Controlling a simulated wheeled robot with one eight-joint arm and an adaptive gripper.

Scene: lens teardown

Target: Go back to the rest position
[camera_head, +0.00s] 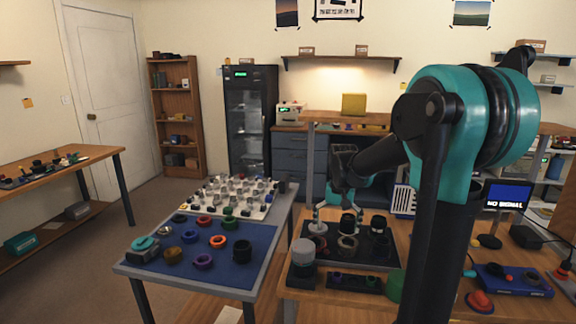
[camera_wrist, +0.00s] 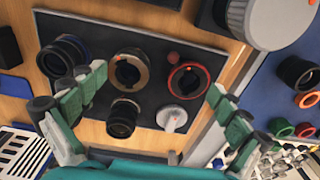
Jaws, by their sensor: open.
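My gripper (camera_wrist: 157,86) is open and empty, with its green fingers spread wide in the wrist view. Below it is a black tray (camera_wrist: 150,60) with lens parts, and no part sits between the pads. In the head view my gripper (camera_head: 347,192) is above the far part of that tray (camera_head: 378,256), partly hidden by my wrist. On the tray in the wrist view are a black lens barrel (camera_wrist: 65,56), a brass-edged ring (camera_wrist: 129,70), a red-edged ring (camera_wrist: 187,82), another black barrel (camera_wrist: 122,118) and a pale round-based piece (camera_wrist: 172,118).
A blue mat (camera_head: 215,262) with coloured rings lies on the left table, beside a white board (camera_head: 240,184) of small parts. A grey-topped cylinder (camera_head: 303,252) stands at the tray's left. A monitor (camera_head: 507,194) stands right. Open floor (camera_head: 105,235) lies farther left.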

